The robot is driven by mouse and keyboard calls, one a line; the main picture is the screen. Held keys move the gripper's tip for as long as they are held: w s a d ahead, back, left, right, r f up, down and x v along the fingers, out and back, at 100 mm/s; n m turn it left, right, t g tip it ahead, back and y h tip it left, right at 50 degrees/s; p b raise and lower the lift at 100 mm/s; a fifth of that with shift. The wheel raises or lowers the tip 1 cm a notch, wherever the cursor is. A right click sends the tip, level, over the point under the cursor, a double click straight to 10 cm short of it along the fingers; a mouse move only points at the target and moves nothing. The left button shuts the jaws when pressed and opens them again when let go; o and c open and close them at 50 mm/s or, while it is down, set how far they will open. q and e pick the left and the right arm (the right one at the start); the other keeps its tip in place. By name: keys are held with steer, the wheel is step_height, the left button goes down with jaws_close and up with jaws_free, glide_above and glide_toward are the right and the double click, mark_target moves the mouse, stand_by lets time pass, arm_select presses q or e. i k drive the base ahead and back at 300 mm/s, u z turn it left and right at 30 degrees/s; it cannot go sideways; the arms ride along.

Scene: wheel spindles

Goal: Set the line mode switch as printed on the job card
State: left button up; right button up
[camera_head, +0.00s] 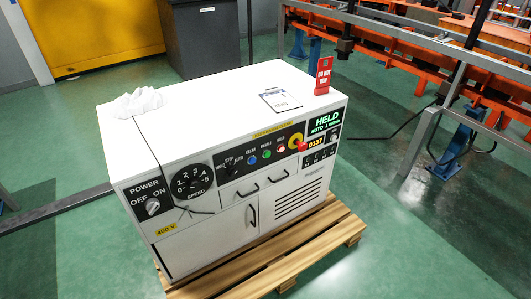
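A white control cabinet (240,218) stands on a wooden pallet. Its sloped front panel carries a small rotary switch (232,170) with printed positions around it; STOP seems legible above, but the knob's pointing direction is too small to tell. A white card (281,100) with a dark header lies on the cabinet top; its print is too small to read. Neither of my grippers is in view.
The panel also has a power knob (152,205), a speed dial (192,181), blue, green and red buttons, and a red knob (302,146) on yellow. A red sign (323,75) and a crumpled white cloth (138,102) are on top. Orange racks stand behind right.

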mark_target(231, 170)
steer(key=u, duration=0.3)
steer(key=k, duration=0.4)
steer(key=u, duration=0.9)
steer(key=i, duration=0.9)
steer(key=z, duration=0.8)
